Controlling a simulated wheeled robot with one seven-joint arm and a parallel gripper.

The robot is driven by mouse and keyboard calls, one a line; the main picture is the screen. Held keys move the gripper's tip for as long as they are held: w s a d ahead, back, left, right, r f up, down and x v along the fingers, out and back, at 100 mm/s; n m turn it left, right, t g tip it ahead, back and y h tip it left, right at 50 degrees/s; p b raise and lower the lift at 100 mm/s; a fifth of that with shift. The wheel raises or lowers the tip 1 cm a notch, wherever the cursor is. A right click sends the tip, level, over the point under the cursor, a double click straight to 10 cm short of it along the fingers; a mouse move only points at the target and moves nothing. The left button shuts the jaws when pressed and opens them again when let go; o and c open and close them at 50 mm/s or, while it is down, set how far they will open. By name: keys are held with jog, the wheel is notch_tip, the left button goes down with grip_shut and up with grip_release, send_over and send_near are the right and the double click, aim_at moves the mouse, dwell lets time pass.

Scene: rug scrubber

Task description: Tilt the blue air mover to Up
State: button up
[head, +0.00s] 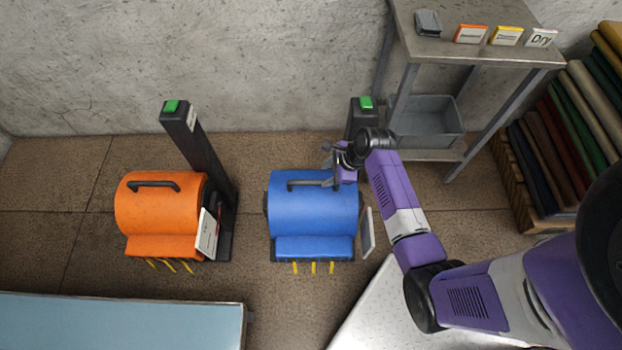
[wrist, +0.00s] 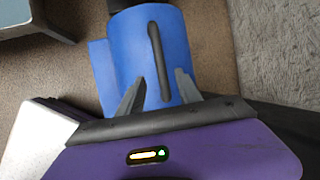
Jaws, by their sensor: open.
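The blue air mover (head: 312,213) stands on the brown floor in the middle of the head view, with yellow strips at its front foot. A dark handle (head: 305,184) runs along its top; in the wrist view the handle (wrist: 157,58) points down the picture between my fingers. My gripper (head: 333,165) is at the right end of the handle. In the wrist view my gripper (wrist: 158,88) is open, one finger on each side of the handle's near end. I cannot tell whether the fingers touch the handle. My arm hides part of the post behind the blue air mover.
An orange air mover (head: 160,208) stands to the left beside a dark post with a green top (head: 172,106). A metal table (head: 470,48) with a grey bin (head: 427,120) is at the back right. A light-blue surface (head: 110,322) lies front left.

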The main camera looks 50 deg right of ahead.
aim_at(316, 182)
jog(key=shift+b+x, duration=1.15)
jog(key=shift+x, duration=2.8)
grip_shut()
